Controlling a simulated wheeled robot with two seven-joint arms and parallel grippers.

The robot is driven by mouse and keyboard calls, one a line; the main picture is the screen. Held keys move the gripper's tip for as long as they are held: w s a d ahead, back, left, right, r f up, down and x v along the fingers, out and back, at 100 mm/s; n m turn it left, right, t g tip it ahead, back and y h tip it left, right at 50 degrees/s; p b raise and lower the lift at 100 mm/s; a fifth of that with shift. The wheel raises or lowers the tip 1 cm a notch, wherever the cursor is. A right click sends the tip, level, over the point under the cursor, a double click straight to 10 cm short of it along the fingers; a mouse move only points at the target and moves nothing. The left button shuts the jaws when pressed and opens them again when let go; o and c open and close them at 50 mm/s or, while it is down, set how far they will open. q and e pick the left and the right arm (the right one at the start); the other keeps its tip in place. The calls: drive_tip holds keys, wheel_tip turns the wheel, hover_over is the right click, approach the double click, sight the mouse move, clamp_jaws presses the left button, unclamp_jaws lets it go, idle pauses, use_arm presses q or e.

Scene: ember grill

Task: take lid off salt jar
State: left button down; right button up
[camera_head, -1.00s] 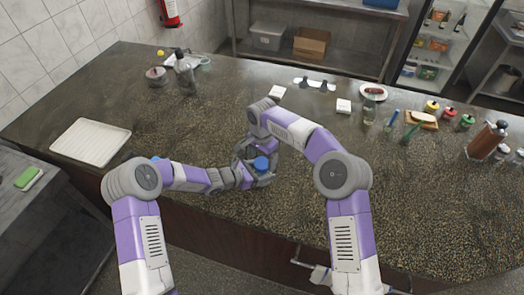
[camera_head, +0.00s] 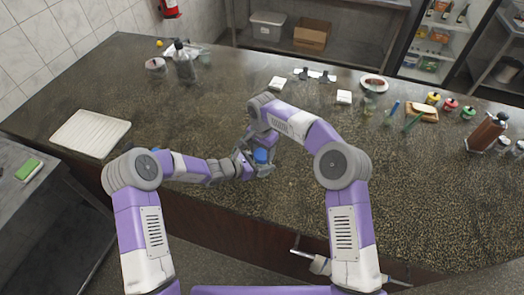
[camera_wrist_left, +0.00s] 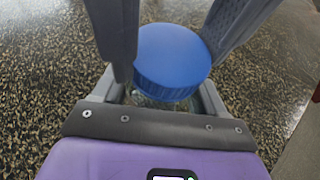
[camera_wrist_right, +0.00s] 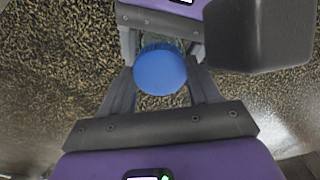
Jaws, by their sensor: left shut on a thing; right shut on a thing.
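The salt jar (camera_wrist_left: 160,99) is mostly hidden between my grippers near the front edge of the counter. Its round blue lid (camera_head: 262,155) is on top and shows large in the left wrist view (camera_wrist_left: 172,58) and right wrist view (camera_wrist_right: 160,70). My left gripper (camera_head: 245,166) comes from the left and is shut on the jar below the lid. My right gripper (camera_head: 262,160) comes from the far side, with its fingers on both sides of the lid, shut on it. The exact finger contacts and any gap under the lid are hidden.
A white tray (camera_head: 90,134) lies at the left of the dark speckled counter (camera_head: 200,110). A bottle (camera_head: 184,68) and a pot (camera_head: 156,68) stand at the back left. A plate (camera_head: 374,84), a board (camera_head: 422,114) and a brown bottle (camera_head: 486,132) are at the right.

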drive_tip(key=shift+n, duration=1.2)
drive_tip(key=o, duration=1.2)
drive_tip(key=shift+c, duration=0.2)
drive_tip(key=shift+r, duration=2.35)
drive_tip(key=shift+c, duration=0.4)
wheel_tip(320, 180, up, 3)
drive_tip(key=m, duration=0.3)
drive_tip(key=shift+f, duration=0.15)
wheel_tip(320, 180, down, 7)
drive_tip(key=shift+f, duration=0.2)
